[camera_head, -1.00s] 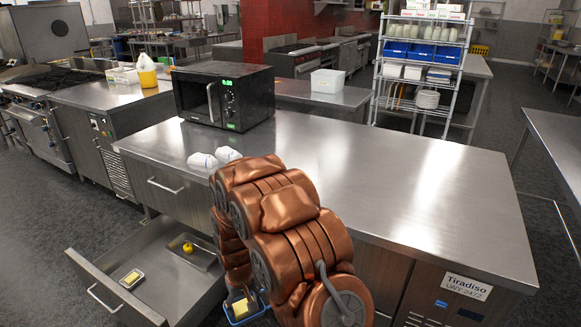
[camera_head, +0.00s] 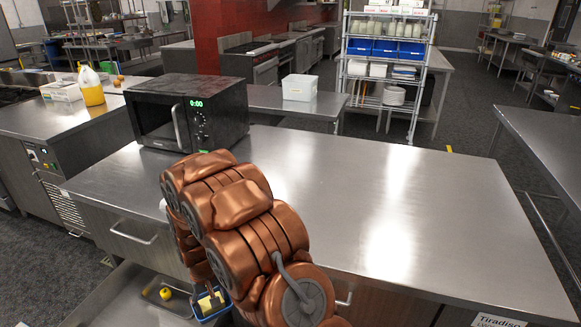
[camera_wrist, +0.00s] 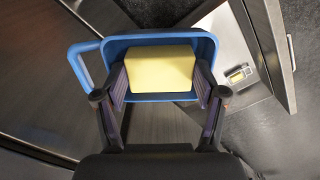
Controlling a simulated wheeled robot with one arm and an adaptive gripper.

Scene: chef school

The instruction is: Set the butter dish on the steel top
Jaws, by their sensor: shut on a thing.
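The butter dish (camera_wrist: 150,97) is a blue tray with a side handle, holding a yellow block of butter (camera_wrist: 160,68). My gripper (camera_wrist: 162,80) is shut on it, with a finger on each side of the block inside the blue rim. In the head view the blue dish (camera_head: 210,316) hangs below my copper arm, in front of the counter and lower than its top, near the open drawer. My arm hides part of it. The steel top (camera_head: 400,210) is broad, shiny and mostly bare.
A black microwave (camera_head: 190,112) stands at the top's back left corner. The open drawer (camera_head: 125,300) at lower left holds a small yellow item (camera_head: 166,293). The top's middle and right are clear.

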